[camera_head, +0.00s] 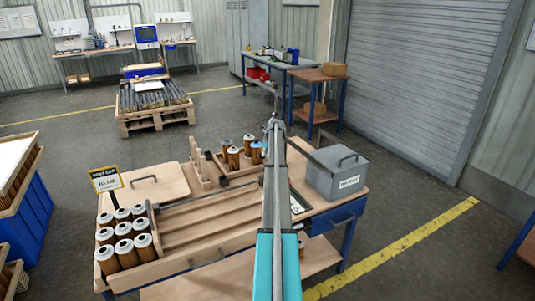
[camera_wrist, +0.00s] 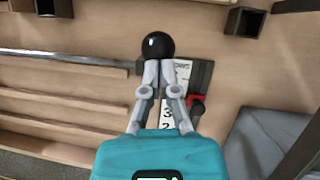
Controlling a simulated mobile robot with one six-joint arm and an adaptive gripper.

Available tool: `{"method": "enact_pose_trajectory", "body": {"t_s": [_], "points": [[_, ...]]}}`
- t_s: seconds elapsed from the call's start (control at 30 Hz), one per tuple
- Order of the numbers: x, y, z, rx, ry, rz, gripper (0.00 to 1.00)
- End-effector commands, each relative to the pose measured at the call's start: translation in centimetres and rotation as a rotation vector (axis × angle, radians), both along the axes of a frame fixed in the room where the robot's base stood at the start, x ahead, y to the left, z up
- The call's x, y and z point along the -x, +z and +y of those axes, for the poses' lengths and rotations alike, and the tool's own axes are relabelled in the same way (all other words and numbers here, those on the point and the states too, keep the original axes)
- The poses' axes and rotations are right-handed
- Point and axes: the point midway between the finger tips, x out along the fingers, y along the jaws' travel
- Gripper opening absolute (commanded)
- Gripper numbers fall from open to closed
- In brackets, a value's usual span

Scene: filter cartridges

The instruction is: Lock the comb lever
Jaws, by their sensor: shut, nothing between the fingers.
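In the wrist view my gripper (camera_wrist: 159,64) has its two grey fingers brought together, with their tips at a black ball knob (camera_wrist: 158,45). The knob shows just beyond the tips, not between them; whether they touch it I cannot tell. Beside the fingers is a dark plate (camera_wrist: 203,75) with a pale label, a red piece (camera_wrist: 194,99) and a small black part. A number strip (camera_wrist: 167,115) is partly covered by the fingers. A metal rod (camera_wrist: 70,55) runs left from near the knob. In the head view my arm hides the lever area, and I cannot make out the gripper.
A wooden tray with grooves (camera_head: 205,222) lies on the workbench. Several white-topped brown cartridges (camera_head: 123,228) stand at its left; more stand in a rear box (camera_head: 236,158). A grey lidded bin (camera_head: 338,172) stands to the right of my arm.

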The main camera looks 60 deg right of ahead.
Motion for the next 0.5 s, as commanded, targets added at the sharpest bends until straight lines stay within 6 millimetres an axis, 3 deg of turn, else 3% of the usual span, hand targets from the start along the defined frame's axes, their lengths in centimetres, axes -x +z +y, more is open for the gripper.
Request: {"method": "enact_pose_trajectory", "body": {"t_s": [0.5], "points": [[1.2, 1.4, 0.8, 0.000, 0.001, 0.000, 0.00]]}}
